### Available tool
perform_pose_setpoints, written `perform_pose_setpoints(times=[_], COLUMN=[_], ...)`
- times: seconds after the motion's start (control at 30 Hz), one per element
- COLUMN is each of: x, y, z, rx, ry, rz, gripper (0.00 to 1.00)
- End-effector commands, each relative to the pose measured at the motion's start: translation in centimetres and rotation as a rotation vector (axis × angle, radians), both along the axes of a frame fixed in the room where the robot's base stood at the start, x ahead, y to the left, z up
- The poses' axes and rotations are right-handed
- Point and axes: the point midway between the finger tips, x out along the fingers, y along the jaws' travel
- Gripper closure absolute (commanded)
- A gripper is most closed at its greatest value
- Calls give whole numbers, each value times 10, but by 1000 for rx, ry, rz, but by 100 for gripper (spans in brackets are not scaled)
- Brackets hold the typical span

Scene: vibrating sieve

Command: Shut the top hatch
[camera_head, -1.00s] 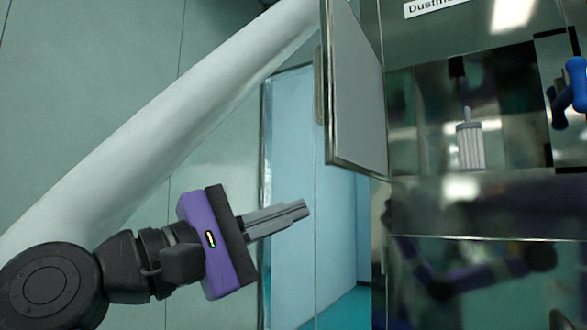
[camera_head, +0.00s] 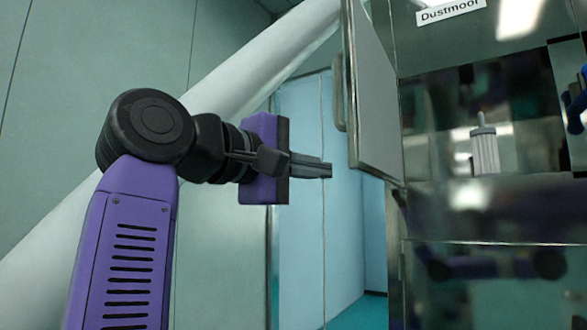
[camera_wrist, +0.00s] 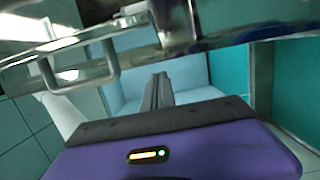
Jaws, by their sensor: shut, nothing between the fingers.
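The top hatch (camera_head: 376,100) stands open in the head view, swung out to the left from the shiny metal cabinet (camera_head: 495,205). Its handle (camera_head: 338,92) is on the outer, left face. My gripper (camera_head: 328,170) is shut and empty, pointing right, just left of the hatch and near its lower edge, apparently apart from it. In the wrist view my gripper's fingers (camera_wrist: 158,88) point ahead below a blurred metal edge, and a handle (camera_wrist: 85,75) hangs at the upper left.
A dark opening in the cabinet shows a grey ribbed cylinder (camera_head: 485,148). A blue part (camera_head: 577,105) shows at the right edge. A thick pale pipe (camera_head: 235,90) slants behind my arm. A light blue doorway (camera_head: 345,245) lies beyond.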

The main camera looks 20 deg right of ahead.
Motion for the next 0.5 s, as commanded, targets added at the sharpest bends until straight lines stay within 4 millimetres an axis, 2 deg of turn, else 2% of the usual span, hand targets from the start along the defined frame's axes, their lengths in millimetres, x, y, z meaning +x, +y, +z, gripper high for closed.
perform_pose_setpoints(times=[0.07,0.3,0.5], x=[6,-19,-26], y=[-16,-31,-36], z=[0,-3,-1], rx=[-1,0,-1], ry=[0,-2,0], rz=[-4,-1,0], gripper=[100,100,100])
